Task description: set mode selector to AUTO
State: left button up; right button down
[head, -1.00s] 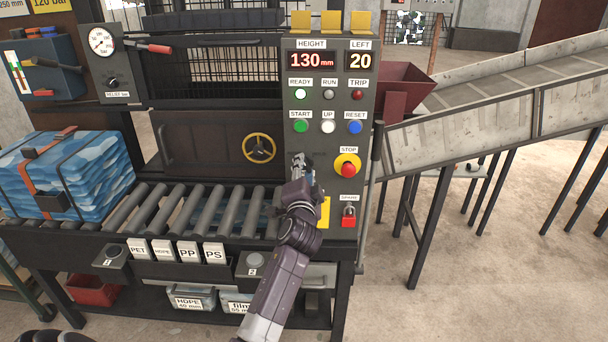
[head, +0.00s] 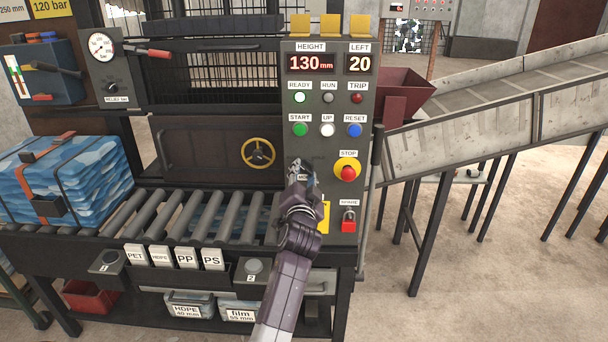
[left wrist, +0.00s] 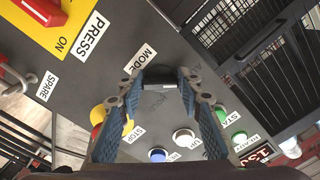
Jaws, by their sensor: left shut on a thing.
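The mode selector, a small dark knob (left wrist: 158,77), sits on the grey control panel beside the MODE label (left wrist: 140,58) in the left wrist view. My left gripper (left wrist: 160,84) has its two blue-padded fingers on either side of the knob, shut on it. In the head view my left gripper (head: 302,172) is at the panel, below the START button and left of STOP, and hides the selector. My right gripper is not in view.
Close to the gripper are the red STOP button (head: 348,173) on its yellow ring, the green START button (head: 300,129), the white UP button (head: 327,129) and the blue RESET button (head: 355,130). A red padlock (head: 348,224) hangs lower right. Rollers (head: 205,215) lie left.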

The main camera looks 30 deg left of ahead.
pick_arm(q)
jog(key=shift+f, duration=0.1)
jog(key=o, duration=1.2)
jog(key=shift+c, duration=0.2)
jog(key=v, duration=0.7)
jog(key=shift+s, duration=0.25)
jog(key=shift+d, duration=0.15)
